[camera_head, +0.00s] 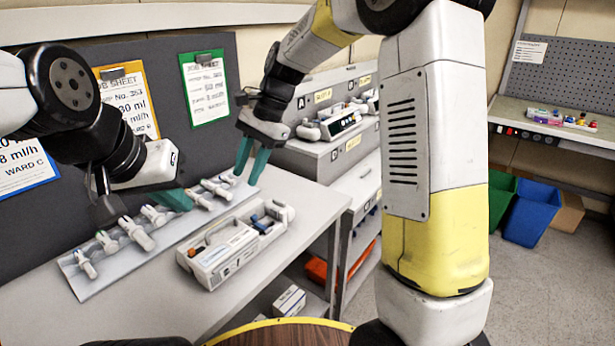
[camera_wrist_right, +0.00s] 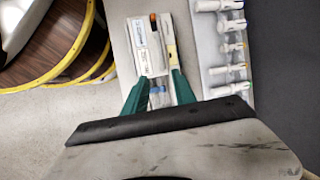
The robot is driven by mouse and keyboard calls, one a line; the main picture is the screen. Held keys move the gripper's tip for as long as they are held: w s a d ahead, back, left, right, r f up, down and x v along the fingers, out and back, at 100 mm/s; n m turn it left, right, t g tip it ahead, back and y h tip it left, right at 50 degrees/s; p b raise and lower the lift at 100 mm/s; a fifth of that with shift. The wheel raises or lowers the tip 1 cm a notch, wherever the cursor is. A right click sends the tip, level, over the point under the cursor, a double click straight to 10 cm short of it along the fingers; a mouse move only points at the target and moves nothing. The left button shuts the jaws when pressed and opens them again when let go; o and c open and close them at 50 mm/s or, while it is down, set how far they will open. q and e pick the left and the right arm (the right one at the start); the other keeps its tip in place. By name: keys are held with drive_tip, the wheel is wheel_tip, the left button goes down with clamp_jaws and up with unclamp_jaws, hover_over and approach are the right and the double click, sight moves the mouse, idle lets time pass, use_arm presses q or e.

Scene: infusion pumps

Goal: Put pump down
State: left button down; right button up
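The pump (camera_head: 222,258) is a white and grey device with a screen face and blue and orange parts. It rests on the light table near its front right edge, apart from both grippers in the head view. My right gripper (camera_head: 250,165) is above the table behind the pump, teal fingers apart and pointing down with nothing between them. In the right wrist view the pump (camera_wrist_right: 148,50) shows beyond the open right gripper (camera_wrist_right: 158,82). My left gripper (camera_head: 176,199) is low over the clamp rail; one teal finger shows, and its opening is hidden.
A rail (camera_head: 112,269) with several white clamps lies along the table (camera_head: 190,318). Job sheets (camera_head: 204,88) hang on the dark board behind. A shelf unit (camera_head: 322,148) with more pumps stands to the right. Blue (camera_head: 530,212) and green bins are on the floor.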

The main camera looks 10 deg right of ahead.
drive_tip(key=s+d+r+n+t+h, duration=0.1)
drive_tip(key=s+d+r+n+t, duration=0.1)
drive_tip(key=s+d, duration=0.7)
drive_tip(key=s+d+r+n+t+h, duration=0.1)
drive_tip(key=s+d+r+n+t, duration=0.2)
drive_tip(key=s+d, duration=0.6)
drive_tip(key=s+n+t, duration=0.1)
drive_tip(key=n+t, duration=0.1)
drive_tip(key=n, duration=0.1)
drive_tip(key=shift+s+d+r+n+t, duration=0.2)
drive_tip(key=shift+d+r+n+t, duration=0.1)
drive_tip(key=shift+d+r+n, duration=0.1)
